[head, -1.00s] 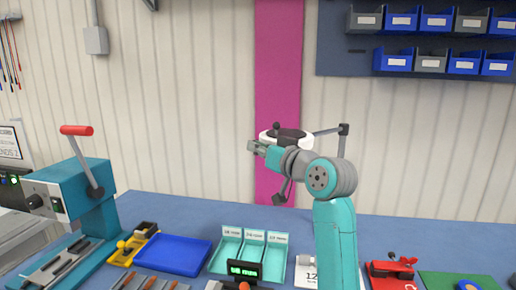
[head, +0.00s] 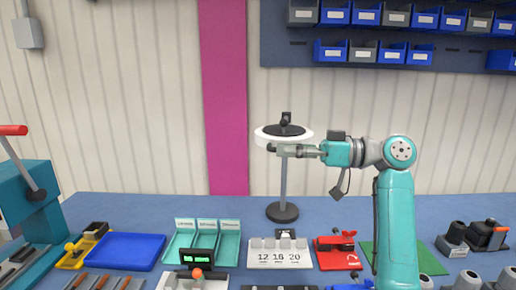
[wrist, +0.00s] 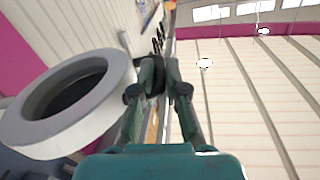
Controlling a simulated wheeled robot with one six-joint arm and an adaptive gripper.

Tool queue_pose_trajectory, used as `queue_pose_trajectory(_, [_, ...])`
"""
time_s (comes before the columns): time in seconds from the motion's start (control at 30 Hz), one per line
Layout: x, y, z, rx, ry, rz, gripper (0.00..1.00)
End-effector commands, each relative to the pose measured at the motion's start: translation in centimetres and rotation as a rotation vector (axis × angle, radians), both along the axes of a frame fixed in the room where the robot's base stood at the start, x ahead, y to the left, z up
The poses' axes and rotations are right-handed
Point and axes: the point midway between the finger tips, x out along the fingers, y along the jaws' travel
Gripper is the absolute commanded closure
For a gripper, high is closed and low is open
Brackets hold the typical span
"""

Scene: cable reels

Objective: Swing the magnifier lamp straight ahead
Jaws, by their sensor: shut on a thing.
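The magnifier lamp has a white ring head (head: 262,138) with a dark centre. In the head view the ring is directly in front of its grey post, which rises from a round dark base (head: 282,212) on the bench. The lamp's arm is mostly hidden behind the ring, with a black joint (head: 286,117) showing above it. My gripper (head: 277,149) reaches in from the right at the ring's front edge. In the wrist view the ring (wrist: 115,95) is close at the left, and my fingers (wrist: 160,85) are shut on a small dark part beside it, probably the lamp's handle.
The blue bench holds a blue tray (head: 122,265), teal bins (head: 180,247), a white numbered block (head: 279,264) and a red clamp (head: 338,260), all below the lamp. A teal press (head: 32,220) stands at the far left. Wall bins (head: 390,50) hang at the upper right.

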Motion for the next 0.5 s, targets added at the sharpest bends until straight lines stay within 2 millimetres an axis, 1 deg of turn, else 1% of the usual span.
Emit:
queue_pose_trajectory(0.03, [0.0,-1.0,0.1,0.0,0.0,0.02,1.0])
queue_pose_trajectory(0.2, [-0.2,-3.2,0.1,0.0,0.0,0.084,1.0])
queue_pose_trajectory(0.33, [-0.2,-4.1,0.0,0.001,0.001,0.11,1.0])
queue_pose_trajectory(0.5, [-0.2,-4.5,0.0,-0.001,0.0,0.125,1.0])
